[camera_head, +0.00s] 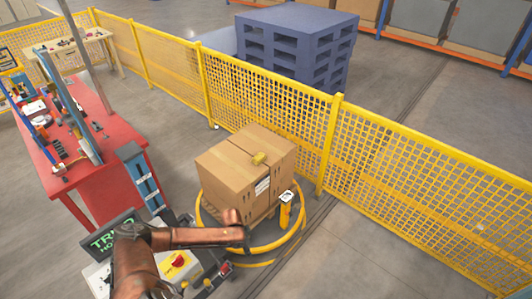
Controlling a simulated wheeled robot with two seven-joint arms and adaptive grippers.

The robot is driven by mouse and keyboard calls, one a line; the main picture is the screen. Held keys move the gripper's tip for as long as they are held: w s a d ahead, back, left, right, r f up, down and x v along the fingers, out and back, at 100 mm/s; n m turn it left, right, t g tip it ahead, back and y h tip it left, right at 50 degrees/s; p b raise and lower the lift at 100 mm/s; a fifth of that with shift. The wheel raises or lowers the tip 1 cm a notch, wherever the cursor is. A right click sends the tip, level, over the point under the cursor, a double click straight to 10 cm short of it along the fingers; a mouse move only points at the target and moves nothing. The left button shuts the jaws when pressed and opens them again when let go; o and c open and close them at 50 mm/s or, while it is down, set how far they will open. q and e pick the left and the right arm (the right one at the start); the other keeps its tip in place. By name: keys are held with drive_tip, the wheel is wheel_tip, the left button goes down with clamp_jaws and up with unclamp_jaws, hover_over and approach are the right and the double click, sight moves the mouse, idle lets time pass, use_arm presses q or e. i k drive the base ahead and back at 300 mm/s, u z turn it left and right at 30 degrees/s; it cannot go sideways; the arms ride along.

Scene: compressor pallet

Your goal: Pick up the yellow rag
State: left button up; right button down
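A copper-coloured arm, which looks like my left one, comes in at the bottom left and reaches right. Its end (240,232) is in front of and below the box, apart from the rag. The fingers at that end are too small and unclear to tell open from shut. My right gripper is not in view.
The box stands inside a yellow ring (262,248) beside a yellow post (285,212). A control panel with a red button (178,261) is at the lower left. A yellow mesh fence (400,170) runs behind. A red workbench (100,185) stands left; grey floor lies between.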

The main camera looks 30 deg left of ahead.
sight(259, 158)
drive_tip(key=u, duration=0.25)
drive_tip(key=i, duration=2.3)
drive_tip(key=u, duration=2.1)
drive_tip(key=i, duration=0.4)
drive_tip(key=z, duration=1.75)
